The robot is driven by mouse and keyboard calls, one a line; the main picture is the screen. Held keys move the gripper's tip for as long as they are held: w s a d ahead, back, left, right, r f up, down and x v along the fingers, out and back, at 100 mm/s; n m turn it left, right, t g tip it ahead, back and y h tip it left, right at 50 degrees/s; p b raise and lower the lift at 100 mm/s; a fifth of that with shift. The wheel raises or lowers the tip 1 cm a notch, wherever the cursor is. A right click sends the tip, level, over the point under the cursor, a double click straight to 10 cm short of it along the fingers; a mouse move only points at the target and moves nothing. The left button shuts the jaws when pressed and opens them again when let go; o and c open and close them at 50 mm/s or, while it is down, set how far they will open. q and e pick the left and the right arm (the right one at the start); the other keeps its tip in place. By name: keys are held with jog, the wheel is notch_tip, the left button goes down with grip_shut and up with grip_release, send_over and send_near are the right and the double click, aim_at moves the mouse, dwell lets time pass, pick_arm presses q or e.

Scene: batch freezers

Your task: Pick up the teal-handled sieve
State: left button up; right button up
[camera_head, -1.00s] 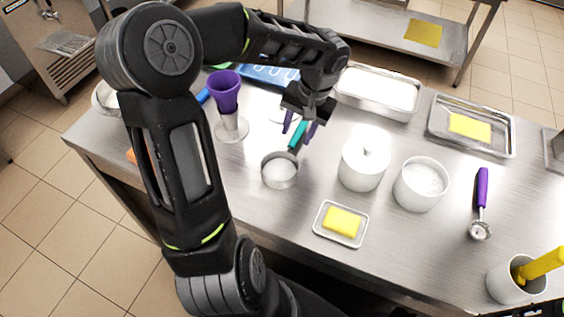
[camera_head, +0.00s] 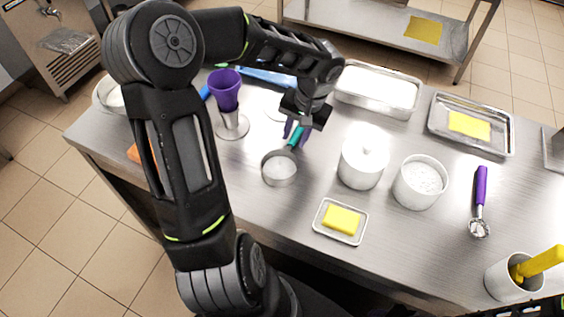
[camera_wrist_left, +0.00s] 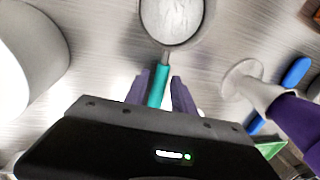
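The teal-handled sieve (camera_head: 279,168) lies on the steel table, with its round basket toward the table's near edge. Its teal handle points away, up under my left gripper (camera_head: 297,131). In the left wrist view the sieve's basket (camera_wrist_left: 172,18) is at the top and the teal handle (camera_wrist_left: 157,84) runs down between the purple fingers of my left gripper (camera_wrist_left: 160,90). The fingers stand on both sides of the handle, with a small gap showing at the right finger. The handle's end is hidden by the gripper body. My right gripper is not in view.
A white lidded pot (camera_head: 363,163) and a white tub (camera_head: 420,184) stand right of the sieve. A purple cup (camera_head: 225,90) on a metal stand is to the left. A small butter dish (camera_head: 322,229) lies nearer the front. A scoop (camera_head: 481,190) lies farther right.

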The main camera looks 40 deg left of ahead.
aim_at(297, 137)
pick_arm(q)
grip_shut()
dwell(0.4)
notch_tip(297, 137, up, 10)
jog(key=b, duration=0.1)
dwell(0.4)
jog(key=shift+w+d, duration=0.1)
dwell(0.5)
